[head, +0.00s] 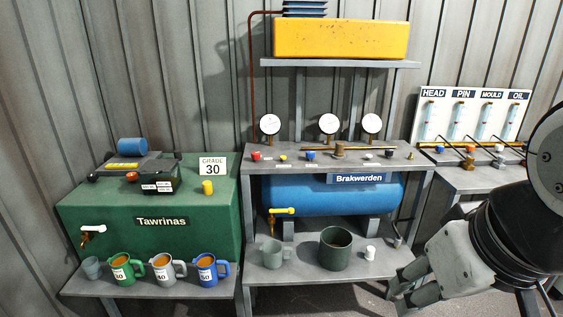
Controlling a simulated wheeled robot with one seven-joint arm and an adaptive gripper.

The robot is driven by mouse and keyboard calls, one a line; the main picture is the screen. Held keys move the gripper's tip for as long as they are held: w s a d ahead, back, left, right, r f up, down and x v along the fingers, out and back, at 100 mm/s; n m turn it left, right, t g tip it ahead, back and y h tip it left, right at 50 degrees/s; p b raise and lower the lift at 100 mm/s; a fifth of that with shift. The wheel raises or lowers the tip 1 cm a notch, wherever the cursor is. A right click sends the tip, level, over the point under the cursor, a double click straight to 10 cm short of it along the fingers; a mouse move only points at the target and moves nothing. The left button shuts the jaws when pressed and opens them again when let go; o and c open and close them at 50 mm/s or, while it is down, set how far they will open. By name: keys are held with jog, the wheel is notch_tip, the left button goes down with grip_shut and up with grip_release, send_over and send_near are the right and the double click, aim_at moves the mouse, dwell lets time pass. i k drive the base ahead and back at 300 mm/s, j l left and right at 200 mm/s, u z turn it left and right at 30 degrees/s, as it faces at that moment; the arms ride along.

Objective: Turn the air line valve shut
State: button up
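No part reads as an air line, so I cannot tell which valve is the air line valve. Several small coloured knobs, among them a red one (256,156) and a blue one (310,155), stand on the grey bench top under three white dials. A yellow-handled tap (281,211) is on the front of the blue Brakwerden tank (330,196). More knobs, one blue (499,148), sit along brass pipes on the right bench. My gripper (412,292) is at the lower right, pointing down and left, apart from all valves. Its finger gap is unclear.
A green Tawrinas tank (150,220) with a tap stands left, with several mugs on the shelf before it. A grey mug (271,253), a dark green pot (335,248) and a white piece (370,253) stand on the middle lower shelf. A yellow tank (340,40) sits above.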

aim_at(308, 154)
jog(key=i, duration=2.55)
